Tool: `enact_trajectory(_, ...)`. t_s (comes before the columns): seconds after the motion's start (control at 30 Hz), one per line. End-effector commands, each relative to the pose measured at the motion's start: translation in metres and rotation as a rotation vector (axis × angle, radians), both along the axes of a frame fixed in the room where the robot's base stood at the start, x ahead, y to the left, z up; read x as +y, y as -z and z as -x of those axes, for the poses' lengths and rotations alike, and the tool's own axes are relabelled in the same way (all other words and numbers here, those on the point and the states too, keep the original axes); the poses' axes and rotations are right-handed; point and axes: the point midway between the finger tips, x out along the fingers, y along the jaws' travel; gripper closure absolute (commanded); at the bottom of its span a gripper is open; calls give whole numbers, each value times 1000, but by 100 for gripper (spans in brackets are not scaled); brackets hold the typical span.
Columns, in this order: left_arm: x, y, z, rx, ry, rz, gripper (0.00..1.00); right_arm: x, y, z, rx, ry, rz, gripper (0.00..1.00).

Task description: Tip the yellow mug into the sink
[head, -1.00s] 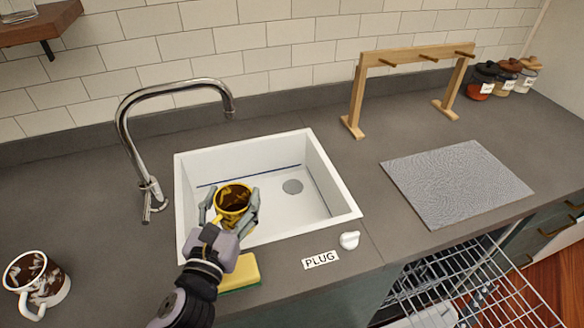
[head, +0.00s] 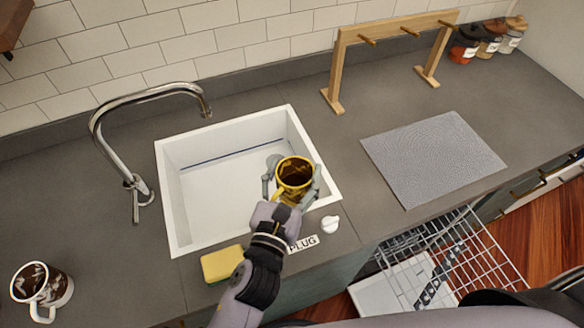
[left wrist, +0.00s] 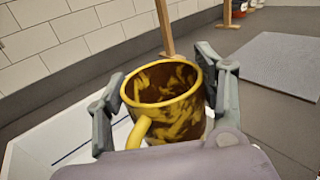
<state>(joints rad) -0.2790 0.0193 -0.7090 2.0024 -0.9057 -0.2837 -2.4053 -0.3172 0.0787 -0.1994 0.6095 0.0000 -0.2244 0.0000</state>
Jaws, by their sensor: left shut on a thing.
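The yellow mug (head: 294,174) has dark brown stains or contents inside. My left gripper (head: 291,183) is shut on it, one finger on each side, and holds it upright over the right part of the white sink (head: 205,199). In the left wrist view the mug (left wrist: 168,98) sits between the fingers of my left gripper (left wrist: 165,102), its handle toward me. The mug and gripper hide the sink's drain. My right gripper is not in view.
A chrome faucet (head: 125,165) stands left of the sink. A sponge (head: 222,264), a white plug (head: 330,224) and a PLUG label (head: 303,243) lie along the front. A white stained mug (head: 42,286) stands left. A grey mat (head: 433,160) and wooden rack (head: 385,40) are right.

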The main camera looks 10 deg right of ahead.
Motion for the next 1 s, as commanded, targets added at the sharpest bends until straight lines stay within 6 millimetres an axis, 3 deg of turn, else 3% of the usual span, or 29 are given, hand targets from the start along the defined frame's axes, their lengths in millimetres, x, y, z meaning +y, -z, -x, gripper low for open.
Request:
enact_trajectory(0.33,14,-2,-21,134,-1,87,98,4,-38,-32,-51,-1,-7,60)
enact_trajectory(0.77,36,6,-54,365,-3,235,98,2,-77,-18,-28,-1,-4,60)
enact_trajectory(1.0,43,32,-66,492,-3,319,98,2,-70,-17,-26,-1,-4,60)
